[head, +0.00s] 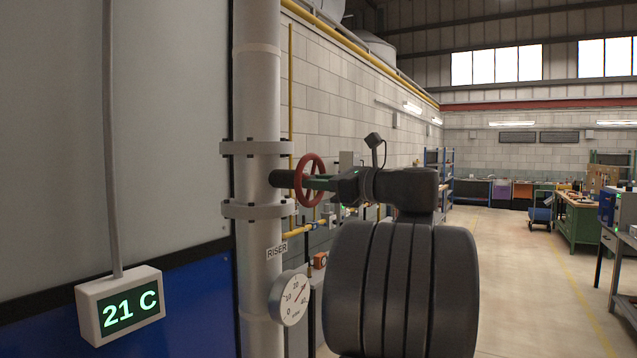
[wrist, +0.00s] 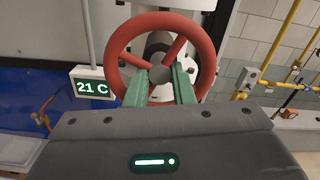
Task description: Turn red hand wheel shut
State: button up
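The red hand wheel (head: 311,180) sits on a dark stem at the right side of the grey vertical riser pipe (head: 258,95). In the wrist view the wheel (wrist: 207,62) faces me, with its grey hub and two upper spokes showing. My gripper (wrist: 160,76) has its green fingers apart, one on each side below the hub, their tips overlapping the wheel. In the head view my gripper (head: 312,182) reaches the wheel from the right. The lower rim is partly hidden by the fingers and gripper body. I cannot tell whether the fingers touch the wheel.
A round gauge (head: 290,298) and a display reading 21 C (head: 119,306) are near the pipe. A yellow pipe (head: 299,230) runs along the block wall behind. Open floor (head: 520,270) lies to the right, with a green workbench (head: 580,222) farther off.

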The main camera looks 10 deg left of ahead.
jog(key=shift+m, duration=0.4)
grip_shut()
jog(key=n, duration=3.3)
jog(key=shift+n+p, duration=0.3)
jog(key=shift+p, duration=0.1)
dwell(0.3)
jog(key=o, duration=0.9)
grip_release()
jog(key=shift+r, duration=0.15)
jog(key=shift+d, duration=0.1)
